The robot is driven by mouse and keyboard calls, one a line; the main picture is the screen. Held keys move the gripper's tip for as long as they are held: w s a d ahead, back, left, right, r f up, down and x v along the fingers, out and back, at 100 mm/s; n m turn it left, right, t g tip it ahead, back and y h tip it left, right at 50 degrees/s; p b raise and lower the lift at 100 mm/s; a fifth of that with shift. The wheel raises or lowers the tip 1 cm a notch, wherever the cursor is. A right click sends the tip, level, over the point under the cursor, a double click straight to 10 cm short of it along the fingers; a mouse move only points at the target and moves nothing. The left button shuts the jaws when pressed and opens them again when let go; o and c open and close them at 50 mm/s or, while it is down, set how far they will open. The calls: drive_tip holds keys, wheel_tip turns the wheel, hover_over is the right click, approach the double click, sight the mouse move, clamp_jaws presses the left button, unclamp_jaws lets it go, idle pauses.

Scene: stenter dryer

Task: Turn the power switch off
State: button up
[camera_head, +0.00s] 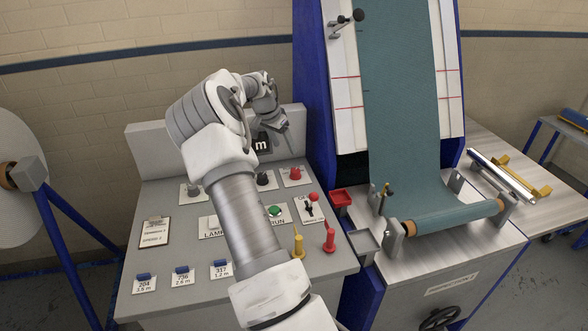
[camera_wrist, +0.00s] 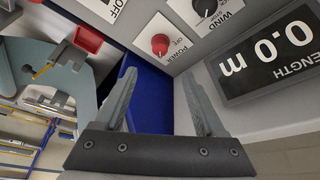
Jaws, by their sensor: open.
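The power switch is a red rotary knob (camera_wrist: 160,45) on a white plate, with upside-down lettering that reads POWER and OFF in the wrist view. In the head view the red knob (camera_head: 295,173) stands at the right of the upper knob row on the grey console. I cannot clearly tell which way it is turned. My gripper (camera_wrist: 158,75) is open and empty, its two fingers apart, with the knob showing beyond the gap between the tips. In the head view my gripper (camera_head: 280,125) is above and behind the knob, near the display, not touching the knob.
A black length display (camera_wrist: 268,52) reads 0.0 m. A dark WIND knob (camera_wrist: 205,6) is beside the power knob. A red-balled lever (camera_head: 314,196), green button (camera_head: 274,211), yellow peg (camera_head: 298,244) and red peg (camera_head: 330,240) stand nearby. The blue machine frame (camera_head: 312,90) rises close on the right.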

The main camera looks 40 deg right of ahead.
sight(295, 170)
drive_tip(key=x, duration=1.3)
drive_tip(key=shift+d+f, duration=0.15)
drive_tip(key=shift+f, duration=0.1)
clamp_jaws()
